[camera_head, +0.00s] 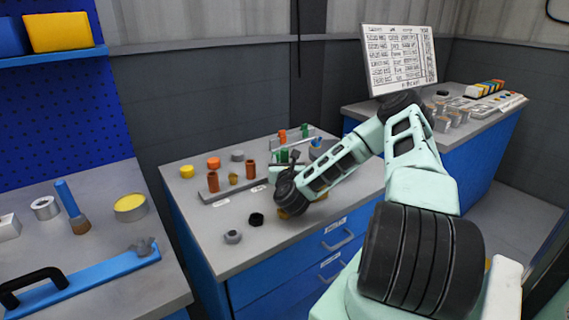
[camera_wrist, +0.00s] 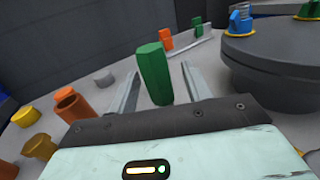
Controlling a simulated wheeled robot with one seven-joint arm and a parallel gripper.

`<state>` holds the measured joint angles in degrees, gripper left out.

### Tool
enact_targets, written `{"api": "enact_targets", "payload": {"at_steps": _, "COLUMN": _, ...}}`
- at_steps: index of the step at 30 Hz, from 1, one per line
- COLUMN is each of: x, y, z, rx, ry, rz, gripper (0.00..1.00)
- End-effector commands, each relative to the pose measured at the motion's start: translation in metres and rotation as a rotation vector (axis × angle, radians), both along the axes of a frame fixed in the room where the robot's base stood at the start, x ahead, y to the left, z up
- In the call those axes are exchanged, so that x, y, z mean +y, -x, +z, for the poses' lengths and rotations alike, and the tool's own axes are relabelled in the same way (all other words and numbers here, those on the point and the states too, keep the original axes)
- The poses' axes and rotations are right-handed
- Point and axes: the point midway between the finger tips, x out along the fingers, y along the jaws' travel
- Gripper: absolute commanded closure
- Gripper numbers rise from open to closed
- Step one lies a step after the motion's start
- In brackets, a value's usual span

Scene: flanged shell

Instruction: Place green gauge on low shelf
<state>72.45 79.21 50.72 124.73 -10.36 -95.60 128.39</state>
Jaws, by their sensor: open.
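A tall green faceted piece, which looks like the green gauge (camera_wrist: 154,75), stands upright between my fingers in the wrist view. My gripper (camera_wrist: 160,70) is open, one finger on each side of it. I see no clear contact. In the head view the green gauge (camera_head: 284,156) shows just beyond my gripper, partly hidden by it. A smaller green piece (camera_wrist: 198,28) stands farther back beside an orange one. A low grey labelled strip (camera_head: 222,200) carries orange-brown cylinders; I cannot tell whether it is the low shelf.
A large dark round flanged body (camera_wrist: 275,65) stands close to the right in the wrist view. Orange tubes (camera_wrist: 72,103) and yellow pieces are at the left. A black nut (camera_head: 256,219) and a grey piece (camera_head: 233,237) lie at the bench front, with bare top around them.

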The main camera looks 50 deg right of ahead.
Motion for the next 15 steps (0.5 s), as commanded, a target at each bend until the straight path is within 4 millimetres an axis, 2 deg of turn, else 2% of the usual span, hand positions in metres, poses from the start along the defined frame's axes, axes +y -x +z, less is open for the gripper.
{"api": "enact_targets", "payload": {"at_steps": 7, "x": -0.0016, "y": -0.0019, "z": -0.0003, "rx": 0.001, "ry": -0.001, "rz": 0.001, "gripper": 0.51}}
{"api": "enact_targets", "payload": {"at_steps": 8, "x": -0.0016, "y": -0.0019, "z": -0.0003, "rx": 0.0, "ry": 0.0, "rz": 0.001, "gripper": 0.54}}
{"api": "enact_targets", "payload": {"at_steps": 13, "x": -0.0015, "y": -0.0019, "z": -0.0002, "rx": 0.0, "ry": 0.0, "rz": 0.001, "gripper": 1.0}}
{"api": "enact_targets", "payload": {"at_steps": 15, "x": -0.0014, "y": -0.0019, "z": 0.0004, "rx": -0.001, "ry": 0.001, "rz": 0.001, "gripper": 1.0}}
